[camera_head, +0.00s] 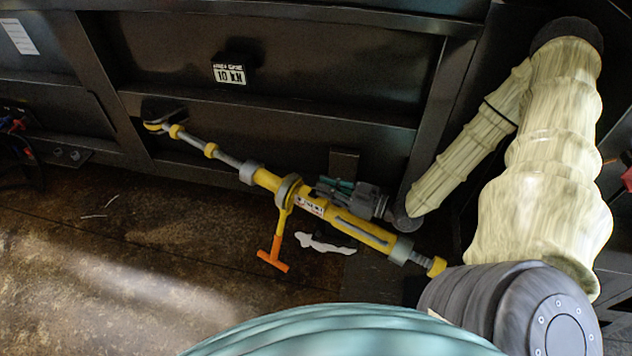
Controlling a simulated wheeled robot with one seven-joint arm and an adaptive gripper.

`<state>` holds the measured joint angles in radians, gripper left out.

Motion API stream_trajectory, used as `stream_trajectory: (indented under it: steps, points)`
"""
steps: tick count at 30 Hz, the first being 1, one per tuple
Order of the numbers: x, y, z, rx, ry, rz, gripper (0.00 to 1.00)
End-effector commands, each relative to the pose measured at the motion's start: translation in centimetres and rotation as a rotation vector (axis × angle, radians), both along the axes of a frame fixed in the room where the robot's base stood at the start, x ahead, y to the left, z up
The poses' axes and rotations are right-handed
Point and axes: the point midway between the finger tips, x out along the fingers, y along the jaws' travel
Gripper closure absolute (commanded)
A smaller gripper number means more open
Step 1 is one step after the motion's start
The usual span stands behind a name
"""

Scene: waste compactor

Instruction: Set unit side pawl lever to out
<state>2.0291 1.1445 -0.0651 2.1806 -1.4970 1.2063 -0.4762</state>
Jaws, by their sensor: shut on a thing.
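A yellow and grey ratchet turnbuckle (341,217) runs slantwise along the dark wall, with a ring-shaped ratchet housing around its middle. An orange T-shaped handle (272,258) hangs from this housing on a yellow shaft. My gripper (321,190), dark grey with teal parts, comes in from the right, just behind and above the turnbuckle's body, close to the housing. It is shut on a small part of the turnbuckle by the housing. The fingertips and that part are too small and covered to make out, and I cannot tell the pawl lever or its position.
A black metal wall with ribs (290,110) stands close behind the turnbuckle. A small white-lettered plate (229,74) is on it. A pale scrap (325,245) lies under the turnbuckle. The brown floor (130,255) at left is mostly open. Red and dark parts (18,125) are at far left.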

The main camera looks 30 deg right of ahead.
Motion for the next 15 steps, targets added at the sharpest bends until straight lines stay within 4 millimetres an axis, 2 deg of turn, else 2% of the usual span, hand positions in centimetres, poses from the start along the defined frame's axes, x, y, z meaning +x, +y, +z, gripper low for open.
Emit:
stream_trajectory:
  steps: [6, 15]
  points:
    - [-0.68, -0.99, -0.39, 0.020, -0.046, -0.017, 1.00]
    - [-0.93, -1.24, -0.34, 0.027, -0.062, -0.020, 1.00]
